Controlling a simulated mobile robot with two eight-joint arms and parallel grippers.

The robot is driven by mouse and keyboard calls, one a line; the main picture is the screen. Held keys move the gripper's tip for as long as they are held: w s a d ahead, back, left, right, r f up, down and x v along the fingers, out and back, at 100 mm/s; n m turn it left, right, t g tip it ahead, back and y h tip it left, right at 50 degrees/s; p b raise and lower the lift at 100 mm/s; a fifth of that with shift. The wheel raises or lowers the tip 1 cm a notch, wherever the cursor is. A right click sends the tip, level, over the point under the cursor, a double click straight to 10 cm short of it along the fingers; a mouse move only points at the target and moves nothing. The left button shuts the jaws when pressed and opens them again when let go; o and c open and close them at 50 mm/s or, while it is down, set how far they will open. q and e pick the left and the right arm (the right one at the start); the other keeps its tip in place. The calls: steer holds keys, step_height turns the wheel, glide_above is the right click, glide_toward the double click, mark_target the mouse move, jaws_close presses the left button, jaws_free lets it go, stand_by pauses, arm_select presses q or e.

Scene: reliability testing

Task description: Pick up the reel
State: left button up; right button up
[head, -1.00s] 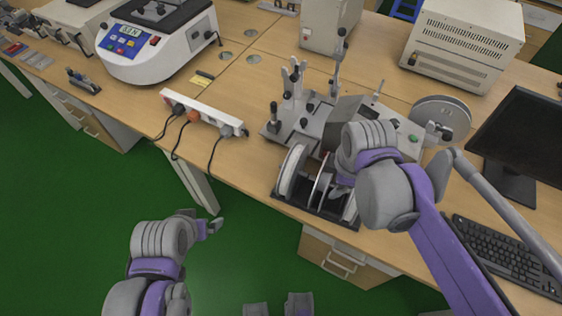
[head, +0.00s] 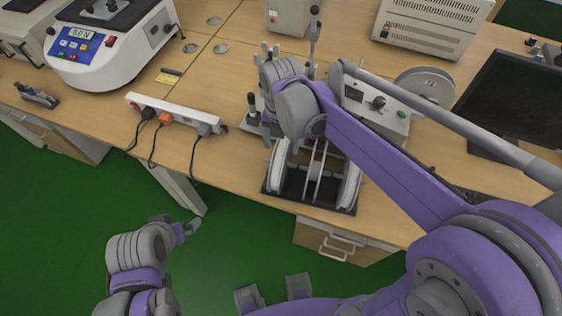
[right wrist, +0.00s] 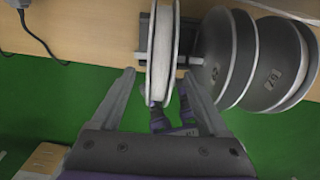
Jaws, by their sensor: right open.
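Several reels with white rims sit upright side by side in a dark stand at the desk's front edge. The leftmost reel (head: 279,166) shows partly below my right arm in the head view. In the right wrist view this narrow reel (right wrist: 163,45) stands edge-on between the two fingers of my right gripper (right wrist: 159,75). The gripper is open, with a gap showing on both sides of the reel.
Larger grey reels (right wrist: 258,60) stand close to the right of the fingers in the right wrist view. A power strip (head: 175,112) with cables lies left of the stand. A grey apparatus stands behind; a monitor (head: 515,105) is at right.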

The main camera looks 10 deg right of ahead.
steer(key=shift+f, duration=2.7)
jaws_close()
